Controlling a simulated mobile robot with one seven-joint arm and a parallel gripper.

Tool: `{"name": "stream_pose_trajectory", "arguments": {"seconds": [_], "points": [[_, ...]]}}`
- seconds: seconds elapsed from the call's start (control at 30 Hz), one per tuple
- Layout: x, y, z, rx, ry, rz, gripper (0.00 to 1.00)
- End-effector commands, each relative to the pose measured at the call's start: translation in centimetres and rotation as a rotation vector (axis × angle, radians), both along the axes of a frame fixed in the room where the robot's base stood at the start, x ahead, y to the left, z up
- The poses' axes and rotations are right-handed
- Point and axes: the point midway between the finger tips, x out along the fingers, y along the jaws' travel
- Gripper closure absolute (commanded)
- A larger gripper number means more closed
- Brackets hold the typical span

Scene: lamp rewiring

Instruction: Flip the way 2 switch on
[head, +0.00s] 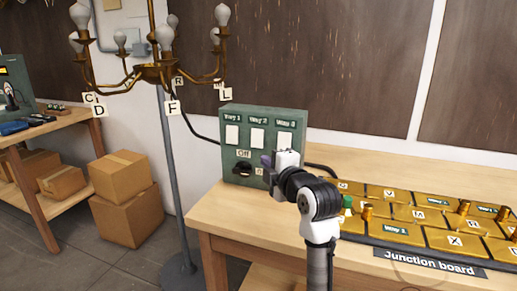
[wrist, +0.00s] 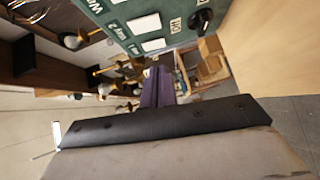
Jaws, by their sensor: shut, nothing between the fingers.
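The green switch box (head: 229,150) stands on the bench with three white switches in a row, labelled Way 1, Way 2 and Way 3. The Way 2 switch (head: 257,137) is the middle one, and it also shows in the wrist view (wrist: 145,24). I cannot tell whether it is on or off. My gripper (head: 267,161) is shut and empty, with its purple fingers in front of the box, below and slightly right of the Way 2 switch. In the wrist view its fingers (wrist: 158,84) appear apart from the switches.
A black knob (head: 242,168) marked Off sits below the switches. The brass junction board (head: 420,215) lies right of my arm. A chandelier (head: 155,72) hangs on a grey stand at the left. Cardboard boxes (head: 125,195) stand on the floor.

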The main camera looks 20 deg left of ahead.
Motion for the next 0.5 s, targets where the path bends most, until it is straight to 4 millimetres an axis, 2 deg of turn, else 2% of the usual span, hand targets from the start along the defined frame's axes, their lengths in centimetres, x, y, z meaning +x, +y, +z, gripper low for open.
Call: {"name": "stream_pose_trajectory", "arguments": {"seconds": [0.43, 0.5], "points": [[6.6, 6.5, -0.5, -0.002, 0.004, 0.002, 1.0], [7.9, 6.1, -0.7, 0.0, 0.004, 0.0, 1.0]]}}
